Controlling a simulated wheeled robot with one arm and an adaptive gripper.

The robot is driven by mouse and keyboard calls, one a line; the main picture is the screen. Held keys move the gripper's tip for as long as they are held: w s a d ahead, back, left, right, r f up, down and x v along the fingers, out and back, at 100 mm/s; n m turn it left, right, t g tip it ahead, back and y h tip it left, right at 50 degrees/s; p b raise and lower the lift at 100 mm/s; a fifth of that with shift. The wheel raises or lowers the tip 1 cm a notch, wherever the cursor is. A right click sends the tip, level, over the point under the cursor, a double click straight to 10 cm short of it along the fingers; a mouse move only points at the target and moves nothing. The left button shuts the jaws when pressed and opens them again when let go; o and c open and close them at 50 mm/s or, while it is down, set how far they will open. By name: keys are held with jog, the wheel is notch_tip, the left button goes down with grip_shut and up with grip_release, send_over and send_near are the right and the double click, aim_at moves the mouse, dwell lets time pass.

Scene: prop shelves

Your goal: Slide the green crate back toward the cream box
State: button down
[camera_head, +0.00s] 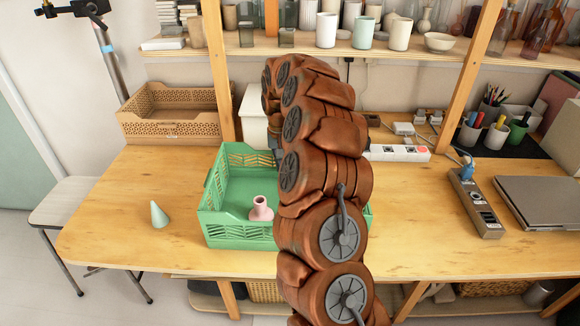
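The green crate (232,232) stands on the wooden table, left of the middle. It is an open, slatted crate with a small pink vase-like piece (261,209) standing inside. My brown arm crosses in front of the crate and hides much of its right side. The cream box (252,119) stands behind the crate, partly covered by my arm. A little grey of my gripper (275,146) shows beside the arm, near the crate's back edge. Its fingers are hidden, so I cannot tell whether they are open or touch the crate.
A pale green cone (159,215) stands left of the crate. A tan basket (172,112) sits at the back left, beside a wooden post (217,70). Power strips (474,202) and a laptop (541,202) lie right. The table's front middle right is clear.

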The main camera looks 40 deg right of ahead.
jog(key=shift+w+d, duration=0.35)
jog(key=shift+w, duration=0.45)
jog(key=shift+w+d, duration=0.4)
jog(key=shift+w, duration=0.35)
jog(key=shift+w+d, duration=0.45)
jog(key=shift+w, duration=0.25)
jog(key=shift+w+d, duration=0.4)
jog(key=shift+w, duration=0.35)
jog(key=shift+s, duration=0.1)
